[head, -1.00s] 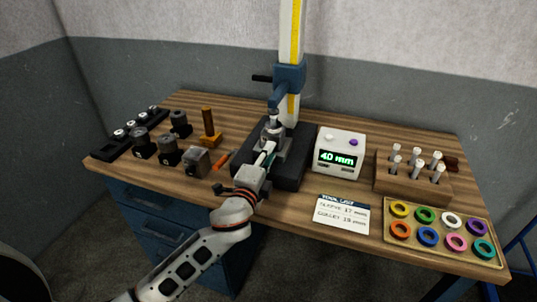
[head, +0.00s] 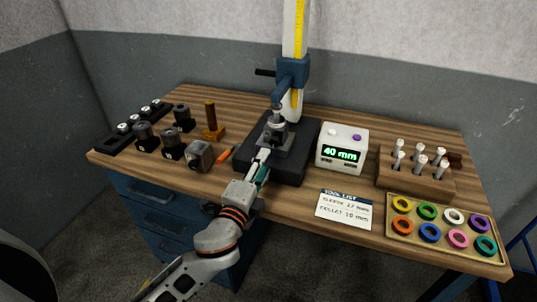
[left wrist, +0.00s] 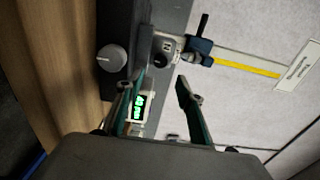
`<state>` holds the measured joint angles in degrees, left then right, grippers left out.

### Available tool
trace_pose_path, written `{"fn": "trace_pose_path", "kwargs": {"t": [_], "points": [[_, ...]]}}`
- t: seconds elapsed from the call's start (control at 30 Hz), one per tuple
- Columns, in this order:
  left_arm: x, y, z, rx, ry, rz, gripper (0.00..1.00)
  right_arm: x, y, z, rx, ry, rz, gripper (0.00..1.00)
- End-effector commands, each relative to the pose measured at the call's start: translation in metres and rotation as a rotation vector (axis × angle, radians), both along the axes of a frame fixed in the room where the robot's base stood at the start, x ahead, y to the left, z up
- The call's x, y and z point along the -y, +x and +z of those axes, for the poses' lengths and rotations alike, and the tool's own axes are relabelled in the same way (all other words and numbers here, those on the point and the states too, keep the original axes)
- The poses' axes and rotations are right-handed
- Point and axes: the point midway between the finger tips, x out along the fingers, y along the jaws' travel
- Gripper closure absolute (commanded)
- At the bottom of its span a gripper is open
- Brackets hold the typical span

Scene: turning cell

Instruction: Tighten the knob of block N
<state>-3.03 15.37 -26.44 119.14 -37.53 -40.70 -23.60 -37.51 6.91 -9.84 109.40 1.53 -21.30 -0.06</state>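A black base (head: 290,168) stands mid-table and carries a grey fixture with a metal part (head: 277,124) on top. In the left wrist view, a round grey knob (left wrist: 112,58) with a pale line faces me on the dark base (left wrist: 118,22). Beside it is a dark part with a faint mark like an N (left wrist: 166,46). My left gripper (head: 263,158) is in front of the base. In the left wrist view its fingers (left wrist: 162,84) are apart with nothing between them; the knob lies outside them, to the left. My right gripper is not in view.
Several dark blocks (head: 199,155) and an orange tool (head: 225,154) lie left. A display reading 40 mm (head: 342,150), a tool list card (head: 344,209), a wooden pin rack (head: 414,181) and a ring tray (head: 440,246) are right. A column (head: 292,75) rises behind.

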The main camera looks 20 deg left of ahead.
Motion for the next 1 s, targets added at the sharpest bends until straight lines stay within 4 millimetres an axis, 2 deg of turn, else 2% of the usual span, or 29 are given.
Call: {"fn": "trace_pose_path", "kwargs": {"t": [0.1, 0.3, 0.87, 0.93, 1.0], "points": [[-0.001, -0.021, -0.001, -0.003, -0.001, 0.000, 0.63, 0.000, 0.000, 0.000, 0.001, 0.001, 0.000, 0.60], [-0.002, -0.039, 0.000, -0.001, 0.000, 0.000, 0.63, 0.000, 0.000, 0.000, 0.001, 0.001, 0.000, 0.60], [-0.002, -0.043, 0.000, 0.000, 0.000, 0.001, 0.63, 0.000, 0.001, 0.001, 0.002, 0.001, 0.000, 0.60], [-0.005, -0.044, -0.002, -0.009, -0.011, 0.011, 0.63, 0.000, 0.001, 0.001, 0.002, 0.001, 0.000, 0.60], [-0.017, -0.049, -0.009, -0.043, -0.045, 0.046, 0.63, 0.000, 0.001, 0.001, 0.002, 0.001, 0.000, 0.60]]}}
